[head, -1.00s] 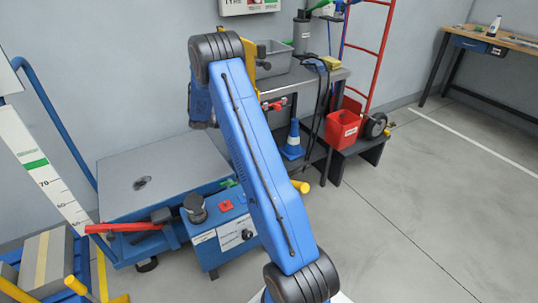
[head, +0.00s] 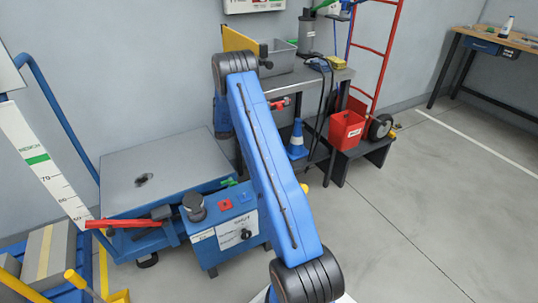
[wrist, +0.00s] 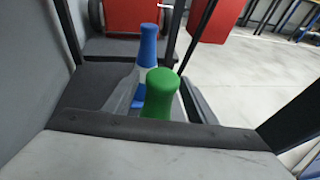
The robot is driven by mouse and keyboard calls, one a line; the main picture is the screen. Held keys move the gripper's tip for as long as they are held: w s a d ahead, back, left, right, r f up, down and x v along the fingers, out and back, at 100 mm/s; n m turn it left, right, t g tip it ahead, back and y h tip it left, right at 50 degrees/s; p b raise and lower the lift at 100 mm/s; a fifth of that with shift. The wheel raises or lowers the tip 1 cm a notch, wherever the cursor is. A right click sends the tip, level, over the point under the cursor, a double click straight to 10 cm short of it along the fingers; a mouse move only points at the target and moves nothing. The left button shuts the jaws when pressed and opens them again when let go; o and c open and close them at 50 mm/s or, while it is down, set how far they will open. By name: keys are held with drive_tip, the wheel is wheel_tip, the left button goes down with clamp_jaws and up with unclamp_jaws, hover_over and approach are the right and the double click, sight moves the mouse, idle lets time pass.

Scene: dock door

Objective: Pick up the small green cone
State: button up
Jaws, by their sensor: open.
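The small green cone (wrist: 162,92) shows in the wrist view, close to the camera, with its rounded top up. Its lower part is hidden behind the grey edge in front. My gripper (wrist: 160,100) is open, with dark grey fingers to the left and right of the green cone. I cannot tell whether either finger touches it. A blue cone with a white band (wrist: 148,45) stands just behind the green one. In the head view, my arm hides the gripper and I cannot make out the green cone.
A blue and white cone (head: 297,140) stands on the low shelf of the grey workbench (head: 330,78). A red bin (head: 346,130) and a red hand truck (head: 374,50) are to its right. A platform scale (head: 165,170) is at left. The floor at right is clear.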

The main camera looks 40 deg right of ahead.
drive_tip(key=shift+x, duration=1.15)
clamp_jaws()
